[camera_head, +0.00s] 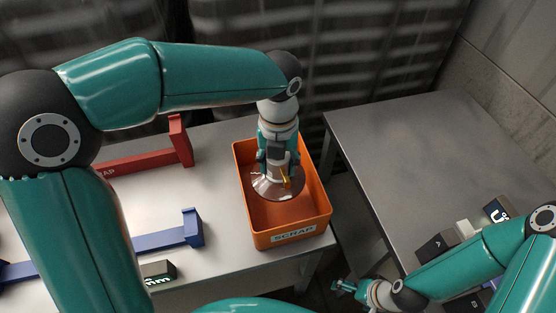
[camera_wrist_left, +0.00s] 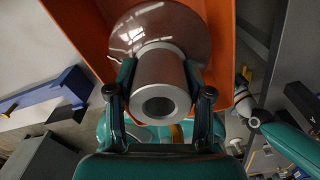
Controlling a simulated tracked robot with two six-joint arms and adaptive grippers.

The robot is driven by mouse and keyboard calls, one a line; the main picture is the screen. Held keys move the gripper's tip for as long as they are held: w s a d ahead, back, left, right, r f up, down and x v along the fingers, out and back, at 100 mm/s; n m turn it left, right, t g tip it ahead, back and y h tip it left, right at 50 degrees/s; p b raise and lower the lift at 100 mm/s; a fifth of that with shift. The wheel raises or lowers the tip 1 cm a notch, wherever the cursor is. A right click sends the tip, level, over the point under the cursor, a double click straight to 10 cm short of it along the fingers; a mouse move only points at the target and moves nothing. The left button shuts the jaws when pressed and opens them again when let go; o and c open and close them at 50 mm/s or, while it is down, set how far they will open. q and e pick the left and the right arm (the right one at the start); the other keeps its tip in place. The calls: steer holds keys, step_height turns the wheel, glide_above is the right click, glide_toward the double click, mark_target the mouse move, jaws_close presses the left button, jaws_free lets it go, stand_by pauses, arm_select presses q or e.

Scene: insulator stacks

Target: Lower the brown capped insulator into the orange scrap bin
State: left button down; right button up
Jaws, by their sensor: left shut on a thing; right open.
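The brown capped insulator has a glossy brown disc (camera_head: 277,187) and a silver metal cap. My left gripper (camera_head: 277,160) points down and is shut on the cap. In the left wrist view the cap (camera_wrist_left: 160,85) sits between the two fingers of my left gripper (camera_wrist_left: 159,92), with the brown disc (camera_wrist_left: 160,28) beyond it. The orange scrap bin (camera_head: 292,238), labelled SCRAP, is around or below the disc. Whether the disc touches the bin floor cannot be told. The bin wall also shows in the left wrist view (camera_wrist_left: 85,35). My right gripper (camera_head: 341,287) is open and empty, low beside the right table.
The bin stands near the right edge of the left table (camera_head: 215,248). A red bracket (camera_head: 178,142), a blue bracket (camera_head: 191,228) and a dark label block (camera_head: 158,272) lie left of it. A gap separates it from the right table (camera_head: 420,150), which holds small labelled blocks (camera_head: 436,246).

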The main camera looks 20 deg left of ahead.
mark_target(277, 180)
arm_select(q)
steer(key=shift+f+b, duration=1.15)
steer(key=shift+f, duration=0.7)
steer(key=shift+f, duration=0.3)
steer(key=shift+s+a+f+b, duration=0.1)
steer(key=shift+f+b, duration=0.65)
steer(key=shift+f, duration=0.1)
stand_by(0.4)
steer(key=shift+c, duration=2.2)
jaws_free()
steer(key=shift+o, duration=0.3)
steer(key=shift+f, duration=0.1)
step_height(277, 180, up, 8)
steer(key=shift+s+a+f, duration=0.1)
steer(key=shift+a, duration=0.05)
steer(key=shift+r, duration=0.3)
